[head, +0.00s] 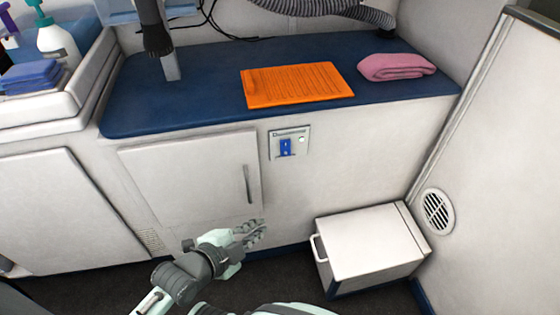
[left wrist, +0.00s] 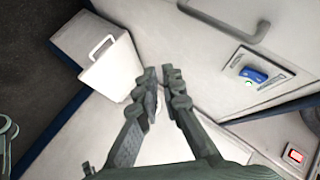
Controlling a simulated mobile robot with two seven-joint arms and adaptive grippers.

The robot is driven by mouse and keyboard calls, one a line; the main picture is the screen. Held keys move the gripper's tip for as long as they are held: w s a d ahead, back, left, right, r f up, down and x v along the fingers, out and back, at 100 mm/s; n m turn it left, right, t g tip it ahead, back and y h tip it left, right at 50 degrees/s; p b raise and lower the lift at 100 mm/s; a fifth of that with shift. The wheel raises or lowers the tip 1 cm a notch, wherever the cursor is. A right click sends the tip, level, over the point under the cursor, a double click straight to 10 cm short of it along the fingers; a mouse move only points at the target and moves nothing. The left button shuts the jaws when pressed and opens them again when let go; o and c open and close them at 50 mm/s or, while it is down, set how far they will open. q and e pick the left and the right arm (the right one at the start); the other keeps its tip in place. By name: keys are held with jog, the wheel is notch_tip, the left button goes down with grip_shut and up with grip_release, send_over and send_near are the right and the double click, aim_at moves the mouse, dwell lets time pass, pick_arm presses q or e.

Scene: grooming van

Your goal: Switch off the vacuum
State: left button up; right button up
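A small panel (head: 275,152) with a blue rocker switch (head: 286,147) sits on the white cabinet front under the blue counter. The blue switch also shows in the left wrist view (left wrist: 254,75), right of the fingers. A red switch (left wrist: 295,155) shows at the lower right there; I cannot place it in the head view. A grey ribbed hose (head: 365,13) is at the top; no vacuum body can be made out. My left gripper (head: 260,231) is below the panel, clear of it. Its empty fingers (left wrist: 161,72) are almost together. My right gripper is out of view.
A cabinet door (head: 195,180) with a vertical handle (head: 247,184) is left of the panel. A white box (head: 370,245) with a handle stands on the floor at right. The counter (head: 210,100) holds an orange mat (head: 295,85) and a pink towel (head: 396,67).

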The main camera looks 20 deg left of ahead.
pick_arm(q)
jog(key=r+m+t, duration=0.1)
jog(key=r, duration=0.2)
jog(key=r+m+t, duration=0.2)
jog(key=r, duration=0.2)
jog(key=d+r+m+t+h, duration=0.1)
jog(key=r+m, duration=0.1)
jog(key=r, duration=0.2)
jog(key=shift+w+t, duration=0.15)
jog(key=shift+t, duration=0.25)
grip_shut()
jog(key=shift+r, duration=0.2)
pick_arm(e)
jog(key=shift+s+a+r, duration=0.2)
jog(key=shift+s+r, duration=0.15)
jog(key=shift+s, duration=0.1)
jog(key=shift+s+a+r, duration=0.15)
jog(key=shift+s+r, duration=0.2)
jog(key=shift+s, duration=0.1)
pick_arm(q)
jog(key=shift+w, duration=0.1)
send_near(290, 152)
jog(key=w+d, duration=0.3)
jog(key=d, duration=0.1)
jog(key=w+a, duration=0.2)
jog(key=shift+w+a+f, duration=0.25)
jog(key=shift+a, duration=0.05)
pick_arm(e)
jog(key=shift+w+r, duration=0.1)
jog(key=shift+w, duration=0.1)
